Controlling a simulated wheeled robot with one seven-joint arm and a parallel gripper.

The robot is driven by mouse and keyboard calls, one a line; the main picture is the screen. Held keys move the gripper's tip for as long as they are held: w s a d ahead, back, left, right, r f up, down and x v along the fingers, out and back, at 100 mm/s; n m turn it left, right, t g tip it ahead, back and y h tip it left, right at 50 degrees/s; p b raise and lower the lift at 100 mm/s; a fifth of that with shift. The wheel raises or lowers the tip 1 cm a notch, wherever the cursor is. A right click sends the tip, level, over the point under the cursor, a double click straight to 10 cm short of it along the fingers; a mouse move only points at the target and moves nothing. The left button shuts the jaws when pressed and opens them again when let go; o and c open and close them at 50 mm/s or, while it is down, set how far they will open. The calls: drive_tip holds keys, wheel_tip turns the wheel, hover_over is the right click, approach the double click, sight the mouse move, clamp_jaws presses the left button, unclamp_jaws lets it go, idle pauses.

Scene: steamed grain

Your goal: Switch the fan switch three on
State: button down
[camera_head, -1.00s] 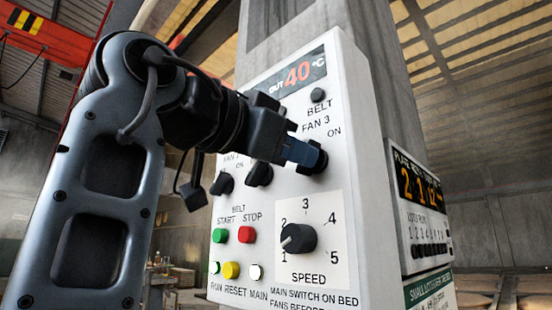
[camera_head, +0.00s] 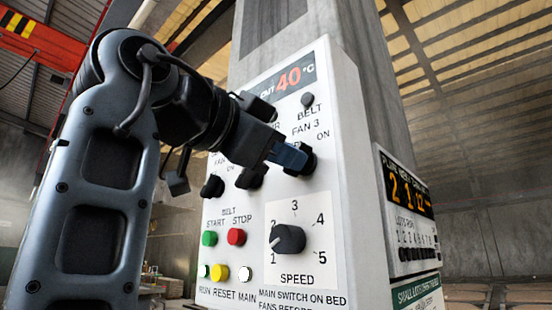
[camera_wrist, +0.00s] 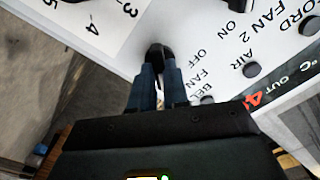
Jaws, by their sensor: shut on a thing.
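The black fan 3 switch knob (camera_head: 309,161) is on the white control panel (camera_head: 330,100), below the label "FAN 3" with "ON" at its upper right. My gripper (camera_head: 292,157) reaches it from the left, its blue fingers shut on the knob. In the wrist view the two fingers (camera_wrist: 158,74) stand on either side of the knob (camera_wrist: 155,54). The fingers and wrist hide part of the knob, so I cannot tell exactly which way it points. An "OFF" label shows beside it in the wrist view.
Two more black knobs, the middle one (camera_head: 250,178) and the left one (camera_head: 212,187), are close below my wrist. Lower are a green button (camera_head: 209,239), a red button (camera_head: 236,237) and the speed dial (camera_head: 288,240). A display box (camera_head: 412,205) is at right.

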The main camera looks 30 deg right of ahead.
drive_tip(key=c, duration=1.1)
unclamp_jaws()
drive_tip(key=shift+b+v, duration=0.3)
drive_tip(key=shift+v, duration=3.65)
